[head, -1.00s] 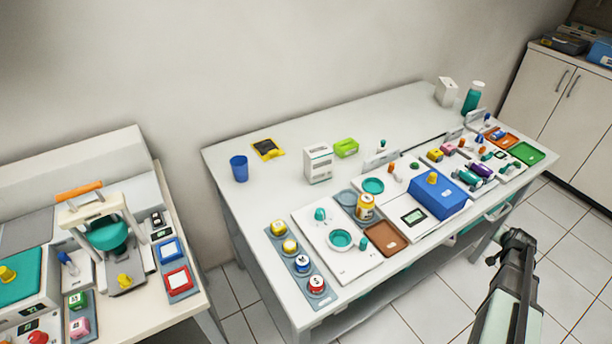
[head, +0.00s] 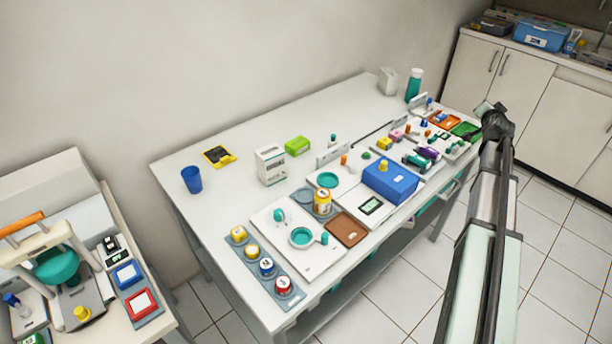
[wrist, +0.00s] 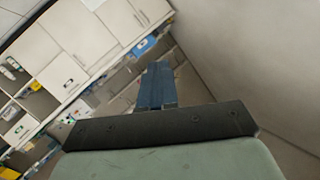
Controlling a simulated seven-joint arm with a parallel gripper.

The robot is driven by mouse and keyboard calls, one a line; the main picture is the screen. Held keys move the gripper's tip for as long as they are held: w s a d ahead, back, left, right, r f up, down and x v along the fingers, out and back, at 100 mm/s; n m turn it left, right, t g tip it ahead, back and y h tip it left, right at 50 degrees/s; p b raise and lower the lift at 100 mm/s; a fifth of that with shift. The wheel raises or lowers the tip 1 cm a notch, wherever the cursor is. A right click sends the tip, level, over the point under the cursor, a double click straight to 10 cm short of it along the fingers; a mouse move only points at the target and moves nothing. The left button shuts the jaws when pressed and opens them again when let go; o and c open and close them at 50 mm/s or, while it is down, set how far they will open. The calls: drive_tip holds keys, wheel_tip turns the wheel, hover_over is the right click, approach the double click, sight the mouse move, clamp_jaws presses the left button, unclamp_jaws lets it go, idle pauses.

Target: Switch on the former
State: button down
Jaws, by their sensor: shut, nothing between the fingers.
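A machine that looks like the former (head: 40,232) stands on the left bench, with a pale frame, an orange handle and a teal bowl-like part. A yellow knob (head: 82,313) sits at its base and a blue toggle-like lever (head: 11,299) stands to its left. Its left part is cut off by the picture edge. My gripper (head: 484,108) is far from it, at the right end of the white table. In the wrist view my gripper (wrist: 157,82) has its fingers together with nothing between them.
The white table (head: 150,165) carries bottles, a blue box (head: 390,181), a blue cup (head: 191,179) and several small items. A gap of tiled floor separates it from the left bench (head: 55,178). Cabinets (head: 520,75) stand at the back right.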

drive_tip(key=w+a+f+g+y, duration=0.1)
drive_tip(key=a+y, duration=0.2)
drive_tip(key=a, duration=1.4)
drive_tip(key=w+a+n+g+y, duration=0.1)
drive_tip(key=a+g+y, duration=0.1)
drive_tip(key=a, duration=1.5)
drive_tip(key=w+a+f+g+y, duration=0.1)
drive_tip(key=w+a+y, duration=0.15)
drive_tip(key=a, duration=1.45)
drive_tip(key=s+a+g, duration=0.2)
drive_tip(key=s+a, duration=0.6)
drive_tip(key=a, duration=0.5)
drive_tip(key=s+a+g+y, duration=0.1)
drive_tip(key=s+a+g, duration=0.1)
drive_tip(key=s+a, duration=0.9)
drive_tip(key=s+a+g, duration=0.3)
drive_tip(key=s+a, duration=0.3)
drive_tip(key=a, duration=0.9)
drive_tip(key=s+a+r, duration=0.1)
drive_tip(key=s+a, duration=0.4)
drive_tip(key=s, duration=0.4)
drive_tip(key=s+a+r+g+h, duration=0.1)
drive_tip(key=s+a, duration=0.4)
drive_tip(key=s, duration=0.4)
drive_tip(key=s+a+r+g+h, duration=0.1)
drive_tip(key=s+a, duration=0.4)
drive_tip(key=s, duration=0.5)
drive_tip(key=shift+a+r+m, duration=0.2)
drive_tip(key=shift+a+m, duration=0.05)
drive_tip(key=shift+m, duration=0.05)
